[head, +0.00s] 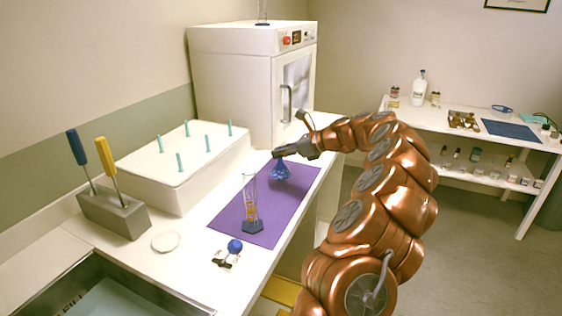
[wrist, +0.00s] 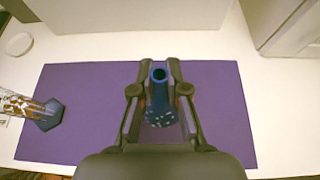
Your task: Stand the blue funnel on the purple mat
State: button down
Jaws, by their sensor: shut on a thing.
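The blue funnel (head: 281,171) is at the far part of the purple mat (head: 272,220) in the head view, wide end down and narrow stem up. My gripper (head: 277,153) is shut on its stem from above. In the wrist view the funnel (wrist: 159,100) sits between the two fingers (wrist: 159,88), its stem opening facing the camera, over the purple mat (wrist: 75,100). I cannot tell whether its rim touches the mat. The fingers hide part of the stem.
A glass cylinder with a blue base (head: 251,212) stands on the mat nearer the front. A blue-bulbed item (head: 235,246) lies by the mat's front edge. A white peg box (head: 180,190) is left of the mat, and a white oven (head: 245,85) stands behind.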

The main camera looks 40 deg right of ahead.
aim_at(281, 161)
jog(key=shift+w+f, duration=0.1)
jog(key=shift+f, duration=1.65)
jog(key=c, duration=1.2)
grip_release()
jog(key=shift+f, duration=0.15)
jog(key=shift+s+d+r, duration=0.25)
jog(key=shift+r, duration=0.05)
jog(key=v, duration=1.1)
jog(key=shift+s, duration=0.1)
